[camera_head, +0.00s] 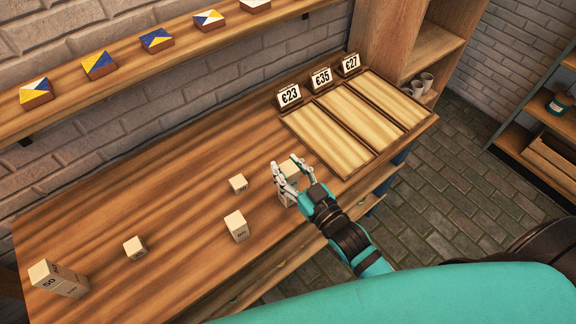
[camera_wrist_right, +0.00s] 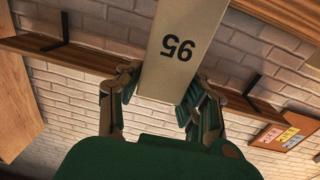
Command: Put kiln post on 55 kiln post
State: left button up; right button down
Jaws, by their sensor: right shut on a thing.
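My right gripper (camera_head: 288,174) is shut on a pale kiln post (camera_wrist_right: 182,45), held above the front right of the workbench. In the wrist view the post fills the top middle between the fingers, and its two-digit number reads like 95, possibly upside down. In the head view, part of a pale block (camera_head: 286,200) shows just below the fingers. I cannot tell whether it is a separate post or touches the held one. Other posts stand on the bench: a small one (camera_head: 238,183), a taller one (camera_head: 236,226) and another small one (camera_head: 135,248). No 55 is legible. My left gripper is not in view.
At the bench's left end stand tall posts (camera_head: 58,279) close together, one marked 50. A wooden tray (camera_head: 327,118) with three sections and price cards lies behind my right gripper. A wall shelf (camera_head: 130,75) holds painted tiles. The bench's back middle is clear.

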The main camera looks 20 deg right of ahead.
jog(key=shift+f, duration=0.1)
jog(key=c, duration=0.8)
grip_release()
